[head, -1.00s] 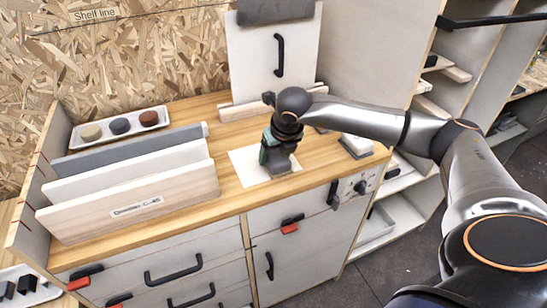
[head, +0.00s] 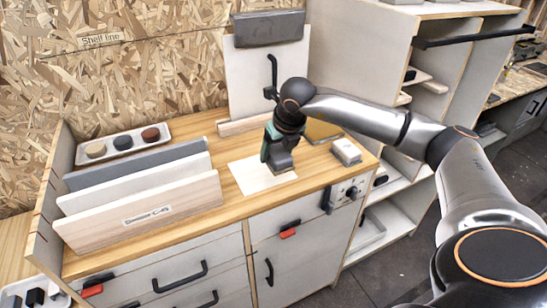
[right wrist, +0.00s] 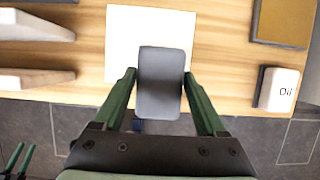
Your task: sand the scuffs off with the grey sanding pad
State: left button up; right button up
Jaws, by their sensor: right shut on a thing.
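My right gripper (head: 270,150) is shut on the grey sanding pad (right wrist: 161,82), a rounded dark grey block. In the head view the pad (head: 281,161) is at the right rear part of a pale square sheet (head: 255,183) on the wooden worktop. In the right wrist view the pad covers part of the sheet (right wrist: 120,35). I cannot tell whether it touches the sheet. No scuffs can be made out; the area under the pad is hidden. My left gripper (right wrist: 20,152) shows only at the lower left of the right wrist view, its fingers apart.
Upright panels (head: 140,198) stand left of the sheet. A tray (head: 122,143) with three round pads is behind them. A white block marked "Oil" (right wrist: 279,89) and a tan-topped block (right wrist: 284,20) lie to the right. A tall pale panel (head: 250,85) stands behind.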

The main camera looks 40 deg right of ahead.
pick_arm(q)
jog(key=shift+a+r+p, duration=0.3)
jog(key=shift+a+r, duration=0.15)
pick_arm(e)
jog(key=shift+r, duration=0.8)
pick_arm(q)
jog(key=shift+d, duration=0.1)
pick_arm(e)
jog(key=shift+a, duration=0.1)
